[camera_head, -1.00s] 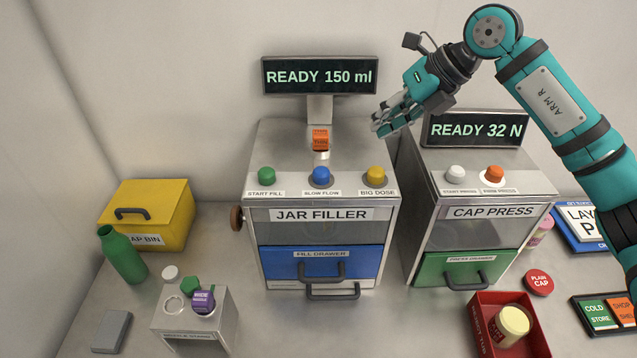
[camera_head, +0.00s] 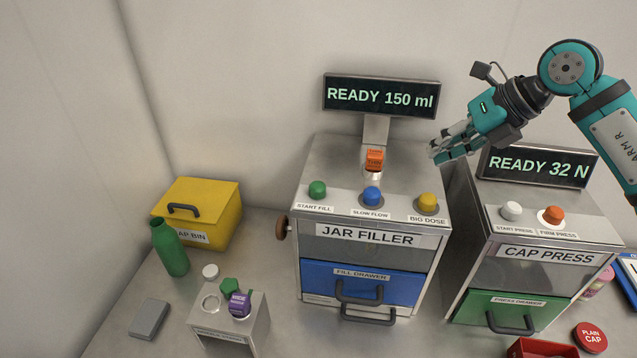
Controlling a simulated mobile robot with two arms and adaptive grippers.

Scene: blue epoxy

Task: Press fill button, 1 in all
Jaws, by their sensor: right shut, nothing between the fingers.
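The jar filler (camera_head: 361,272) stands in the middle of the head view. Its display (camera_head: 380,97) reads "READY 150 ml". Along its top front edge are a green button (camera_head: 317,190) labelled START FILL, a blue button (camera_head: 372,196) labelled SLOW FLOW and a yellow button (camera_head: 427,202) labelled BIG DOSE. Its blue fill drawer (camera_head: 402,289) appears shut. My right gripper (camera_head: 436,156) is shut and empty, in the air between the filler's and the press's displays, above and to the right of the buttons. My left gripper is not in view.
The cap press (camera_head: 545,253) stands at right, its display (camera_head: 538,167) reading "READY 32 N". A yellow cap bin (camera_head: 215,215), green bottle (camera_head: 169,248), nozzle stand (camera_head: 255,330) and grey block (camera_head: 149,318) are at left.

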